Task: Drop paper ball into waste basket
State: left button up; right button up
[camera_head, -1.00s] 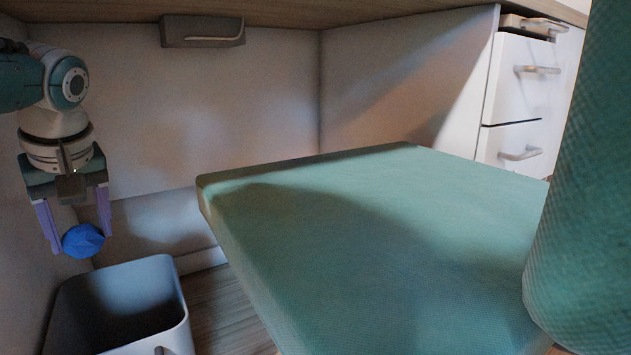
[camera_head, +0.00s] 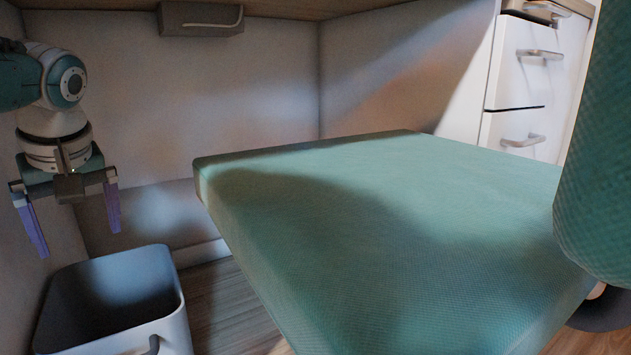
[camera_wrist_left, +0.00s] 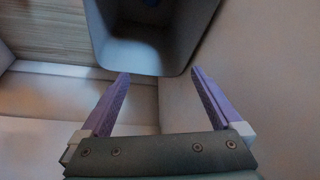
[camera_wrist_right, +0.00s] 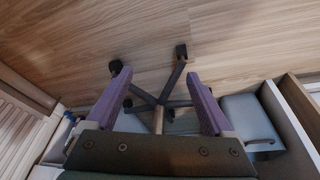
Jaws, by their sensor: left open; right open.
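My left gripper (camera_head: 77,240) is open and empty in the head view, its purple fingers pointing down above the back of the waste basket. The waste basket (camera_head: 172,325) is pale outside and dark grey inside, standing upright on the floor at the lower left. It also shows beyond the fingertips in the left wrist view (camera_wrist_left: 205,20). The head view does not show the ball. My right gripper (camera_wrist_right: 160,85) is open and empty in the right wrist view.
A green chair seat (camera_head: 400,220) fills the middle, with its green backrest (camera_head: 605,150) at right. White drawers (camera_head: 520,70) stand at the back right. The desk top (camera_head: 300,8) runs overhead. The chair's wheeled base (camera_wrist_right: 160,100) stands on the wooden floor.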

pick_arm(q)
jog(key=p+v, duration=1)
jog(key=p, duration=0.3)
